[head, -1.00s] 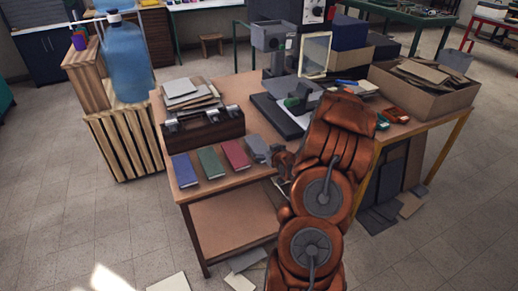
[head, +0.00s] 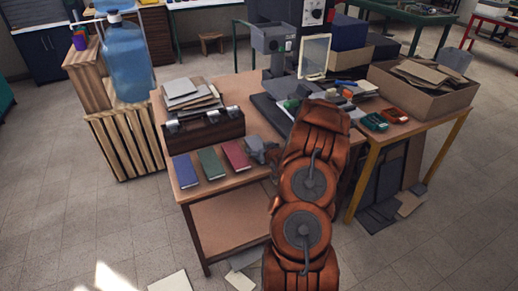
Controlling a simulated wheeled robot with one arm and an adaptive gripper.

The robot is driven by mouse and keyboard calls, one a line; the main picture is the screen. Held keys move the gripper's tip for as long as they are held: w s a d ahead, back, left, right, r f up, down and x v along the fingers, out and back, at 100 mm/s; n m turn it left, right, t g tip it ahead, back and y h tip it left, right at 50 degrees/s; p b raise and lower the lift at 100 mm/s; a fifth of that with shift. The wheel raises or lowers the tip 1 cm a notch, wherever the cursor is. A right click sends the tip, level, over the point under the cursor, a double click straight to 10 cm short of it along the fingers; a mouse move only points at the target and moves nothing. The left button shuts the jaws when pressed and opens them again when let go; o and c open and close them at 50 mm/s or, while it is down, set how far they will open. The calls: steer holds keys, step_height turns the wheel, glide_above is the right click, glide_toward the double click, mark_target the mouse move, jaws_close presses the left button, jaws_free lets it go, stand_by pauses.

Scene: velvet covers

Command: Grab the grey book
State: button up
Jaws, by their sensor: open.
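The grey book (head: 253,143) lies on the front part of the wooden table, at the right end of a row of books. It is partly hidden by my gripper (head: 267,156), which is at its right side, very close to it. I cannot tell whether they touch. My gripper is open, its fingers small and partly covered by my orange arm. To the left lie a red book (head: 236,155), a green book (head: 211,163) and a blue book (head: 185,171), apart from each other.
A grey machine (head: 270,39) stands behind my arm. A cardboard box (head: 424,98) and red items (head: 375,122) are on the right. The table's front edge is close to the books.

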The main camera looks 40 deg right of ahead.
steer(key=c, duration=1.3)
